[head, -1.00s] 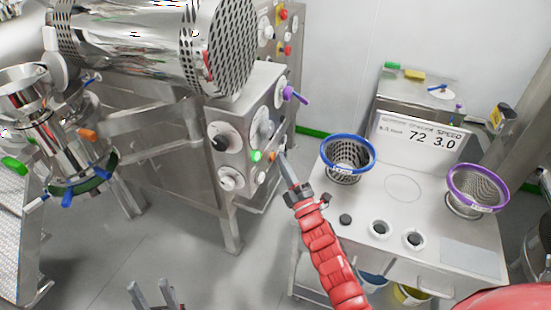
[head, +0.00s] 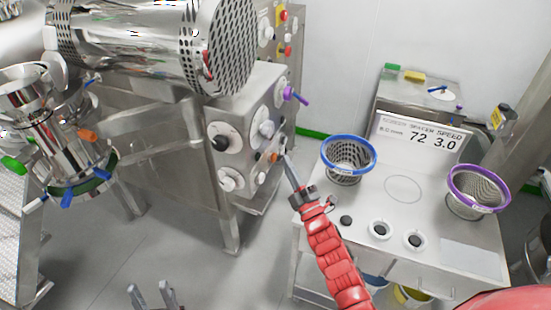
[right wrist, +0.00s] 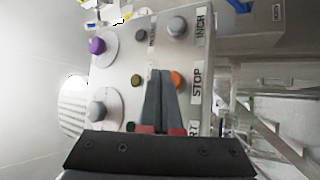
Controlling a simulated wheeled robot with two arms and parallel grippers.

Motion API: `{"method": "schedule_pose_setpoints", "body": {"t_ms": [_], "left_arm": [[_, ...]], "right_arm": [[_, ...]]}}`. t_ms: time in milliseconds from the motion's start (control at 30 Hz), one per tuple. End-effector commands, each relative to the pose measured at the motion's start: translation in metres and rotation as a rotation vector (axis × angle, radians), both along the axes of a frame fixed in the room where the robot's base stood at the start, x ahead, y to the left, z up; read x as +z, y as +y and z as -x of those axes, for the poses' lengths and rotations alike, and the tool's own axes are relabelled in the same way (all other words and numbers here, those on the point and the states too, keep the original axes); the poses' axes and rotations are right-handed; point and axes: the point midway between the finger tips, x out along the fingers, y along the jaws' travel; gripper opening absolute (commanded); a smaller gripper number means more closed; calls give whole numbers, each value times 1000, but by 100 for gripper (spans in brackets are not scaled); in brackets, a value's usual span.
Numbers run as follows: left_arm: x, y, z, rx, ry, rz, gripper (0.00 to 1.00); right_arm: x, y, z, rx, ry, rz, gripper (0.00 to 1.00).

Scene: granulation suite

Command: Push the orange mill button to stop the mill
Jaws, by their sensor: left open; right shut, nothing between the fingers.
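The orange mill button (head: 273,158) is on the front of the steel control panel (head: 262,97). In the right wrist view the orange button (right wrist: 177,79) shows beside the STOP label (right wrist: 197,88), just right of my fingertips and partly covered by them. My right gripper (head: 286,157) is shut and empty, its tips close to the button at the panel face. The right gripper (right wrist: 160,73) also fills the middle of the wrist view; I cannot tell whether it touches the button. My left gripper (head: 152,290) is open and empty at the bottom edge, far from the panel.
A purple-handled knob (head: 294,95) and a black knob (head: 219,143) stand out from the panel. A perforated steel drum (head: 225,45) hangs above. A steel bench with blue-rimmed (head: 348,154) and purple-rimmed (head: 478,188) screen baskets stands right.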

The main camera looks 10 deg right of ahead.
Motion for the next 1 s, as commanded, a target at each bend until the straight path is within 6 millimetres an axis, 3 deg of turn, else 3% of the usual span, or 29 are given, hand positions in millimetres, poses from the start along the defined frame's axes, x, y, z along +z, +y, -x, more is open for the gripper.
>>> {"method": "schedule_pose_setpoints", "body": {"t_ms": [333, 800, 1000], "left_arm": [[0, 0, 0, 0, 0, 0, 50], [4, 0, 0, 0, 0, 0, 50], [4, 0, 0, 0, 0, 0, 50]], "right_arm": [[0, -3, 2, -1, 0, 0, 0], [0, -38, 26, -1, 1, -1, 0], [0, -41, 28, 0, -1, -1, 0]]}}
